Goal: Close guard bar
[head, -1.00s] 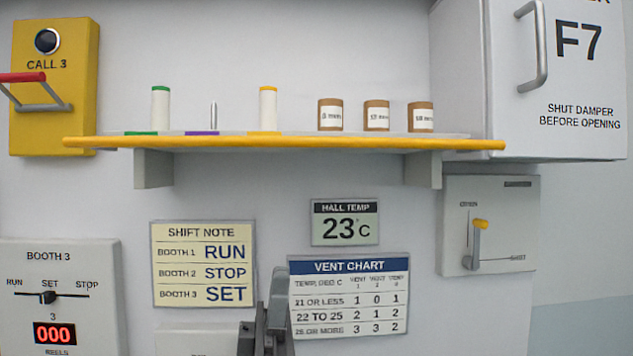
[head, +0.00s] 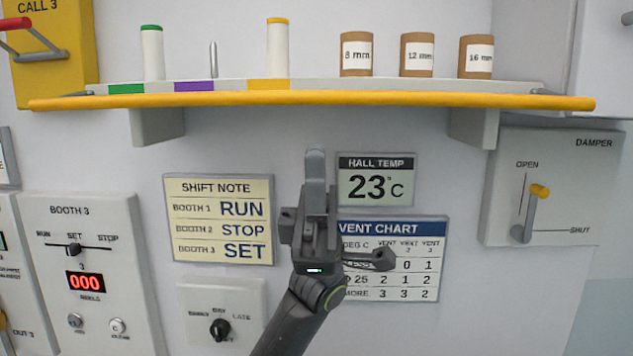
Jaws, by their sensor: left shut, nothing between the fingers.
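A long yellow bar (head: 320,103) runs along the front edge of the wall shelf, with small grey fittings at both ends. A shorter red bar (head: 14,23) on grey arms sticks out from the yellow CALL 3 box (head: 55,70) at the upper left, partly cut off by the picture edge. I cannot tell which of the two is the guard bar. My left gripper (head: 315,168) points up below the middle of the shelf, shut and empty. It appears below the yellow bar, apart from it, and covers part of the vent chart. My right gripper is not in view.
The shelf (head: 365,87) holds a green-topped roll (head: 152,55), a thin metal pin (head: 213,60), a yellow-topped roll (head: 278,50) and three labelled brown cores (head: 416,55). The damper lever (head: 530,212) is at right. Booth 3's panel (head: 105,205) is at lower left.

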